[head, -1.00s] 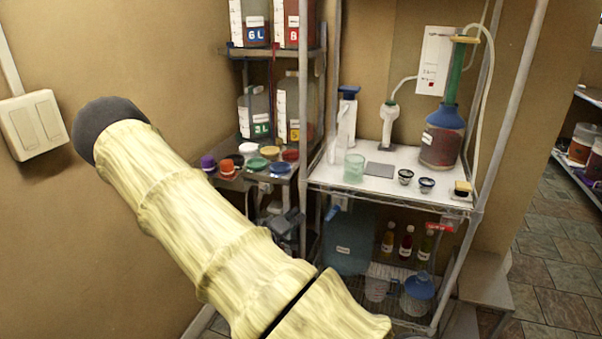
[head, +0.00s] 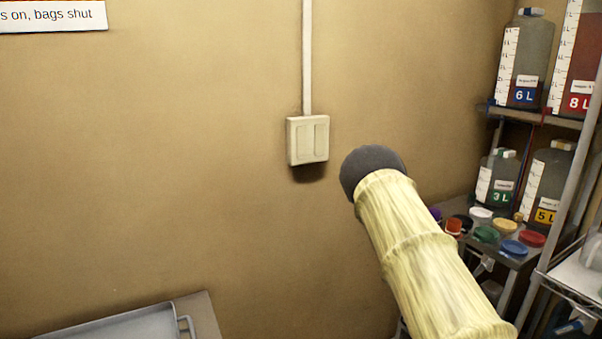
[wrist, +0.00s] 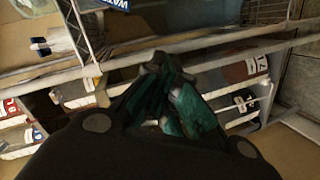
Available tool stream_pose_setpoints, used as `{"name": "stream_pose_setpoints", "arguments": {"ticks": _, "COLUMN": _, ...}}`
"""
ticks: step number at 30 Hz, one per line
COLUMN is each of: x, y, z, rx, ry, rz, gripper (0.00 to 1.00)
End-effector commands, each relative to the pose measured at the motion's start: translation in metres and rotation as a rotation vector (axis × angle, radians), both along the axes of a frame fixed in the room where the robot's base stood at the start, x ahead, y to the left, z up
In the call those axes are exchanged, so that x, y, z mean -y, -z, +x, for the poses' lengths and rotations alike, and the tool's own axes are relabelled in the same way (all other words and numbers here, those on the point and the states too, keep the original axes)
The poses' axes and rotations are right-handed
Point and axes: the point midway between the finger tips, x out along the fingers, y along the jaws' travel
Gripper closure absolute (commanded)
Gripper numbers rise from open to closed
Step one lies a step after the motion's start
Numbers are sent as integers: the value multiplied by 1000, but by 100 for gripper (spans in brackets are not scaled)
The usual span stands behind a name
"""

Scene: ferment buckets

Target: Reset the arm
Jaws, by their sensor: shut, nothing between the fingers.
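My gripper (wrist: 160,75) shows in the wrist view, dark with green inner parts. Its fingers come together at the tips and nothing is between them. Behind it are the metal bars of a rack (wrist: 215,45) and some labelled containers (wrist: 240,68). In the head view my arm, in a pale yellow sleeve with a dark rounded end, rises from the bottom right across the wall. The gripper itself does not show in the head view.
A wall switch (head: 307,140) is left of my arm. Shelves at the right hold measuring bottles (head: 522,62) and coloured lids (head: 505,226). A grey tray (head: 105,325) lies at the bottom left. The wall between is bare.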

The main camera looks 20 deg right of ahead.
Motion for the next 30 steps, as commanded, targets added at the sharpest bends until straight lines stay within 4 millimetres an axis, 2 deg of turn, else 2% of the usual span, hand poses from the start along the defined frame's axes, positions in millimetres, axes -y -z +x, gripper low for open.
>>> {"name": "stream_pose_setpoints", "arguments": {"ticks": 1, "x": -21, "y": 22, "z": -3, "rx": -14, "ry": -36, "rz": 60, "gripper": 100}}
{"name": "stream_pose_setpoints", "arguments": {"ticks": 6, "x": -93, "y": 89, "z": -17, "rx": -42, "ry": -137, "rz": 271, "gripper": 100}}
{"name": "stream_pose_setpoints", "arguments": {"ticks": 11, "x": -167, "y": 140, "z": -41, "rx": -78, "ry": -203, "rz": 476, "gripper": 100}}
{"name": "stream_pose_setpoints", "arguments": {"ticks": 15, "x": -234, "y": 174, "z": -70, "rx": -119, "ry": -242, "rz": 658, "gripper": 100}}
{"name": "stream_pose_setpoints", "arguments": {"ticks": 19, "x": -298, "y": 197, "z": -102, "rx": -162, "ry": -263, "rz": 827, "gripper": 100}}
{"name": "stream_pose_setpoints", "arguments": {"ticks": 24, "x": -378, "y": 211, "z": -150, "rx": -230, "ry": -272, "rz": 1040, "gripper": 100}}
{"name": "stream_pose_setpoints", "arguments": {"ticks": 27, "x": -415, "y": 212, "z": -174, "rx": -267, "ry": -269, "rz": 1137, "gripper": 100}}
{"name": "stream_pose_setpoints", "arguments": {"ticks": 30, "x": -440, "y": 211, "z": -192, "rx": -295, "ry": -265, "rz": 1206, "gripper": 100}}
